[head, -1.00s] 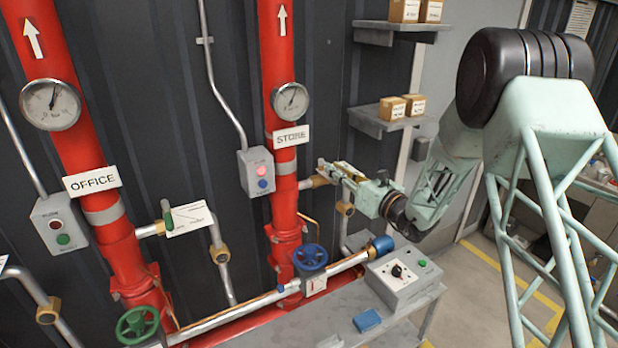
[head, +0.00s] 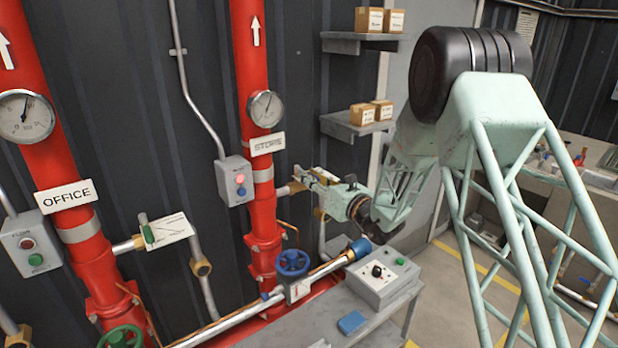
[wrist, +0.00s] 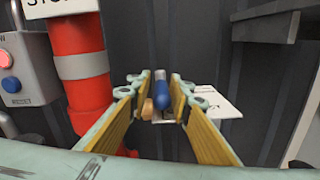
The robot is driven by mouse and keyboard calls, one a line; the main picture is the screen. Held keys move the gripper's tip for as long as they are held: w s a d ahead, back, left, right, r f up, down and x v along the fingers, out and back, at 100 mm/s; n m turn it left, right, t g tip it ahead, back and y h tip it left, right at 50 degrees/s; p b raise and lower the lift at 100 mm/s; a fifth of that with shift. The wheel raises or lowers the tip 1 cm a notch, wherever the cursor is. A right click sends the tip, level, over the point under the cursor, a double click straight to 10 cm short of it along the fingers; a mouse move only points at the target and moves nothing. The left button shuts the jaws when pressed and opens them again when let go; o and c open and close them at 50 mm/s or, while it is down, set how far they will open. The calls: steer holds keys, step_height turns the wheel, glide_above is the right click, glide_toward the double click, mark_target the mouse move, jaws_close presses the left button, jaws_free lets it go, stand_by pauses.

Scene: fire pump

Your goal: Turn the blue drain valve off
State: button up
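The blue drain valve handle (wrist: 161,88) is an upright blue lever in the wrist view, on a small fitting beside the red STORE pipe (wrist: 80,60). My gripper (wrist: 158,90) is open, with a yellow-padded finger on each side of the lever. The lever looks closer to the right finger; I cannot tell whether it touches. A white label plate (wrist: 215,105) is behind the right finger.
A blue handwheel (head: 292,263) and a control box (head: 383,277) are below my gripper. The OFFICE branch has a green lever (head: 148,230). A switch box (head: 235,180) is left of the STORE pipe. Shelves with boxes (head: 362,113) are above right.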

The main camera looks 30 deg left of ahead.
steer(key=shift+o, duration=0.9)
steer(key=shift+d, duration=0.15)
steer(key=v, duration=1.1)
steer(key=shift+s+d, duration=0.2)
steer(key=shift+d, duration=0.1)
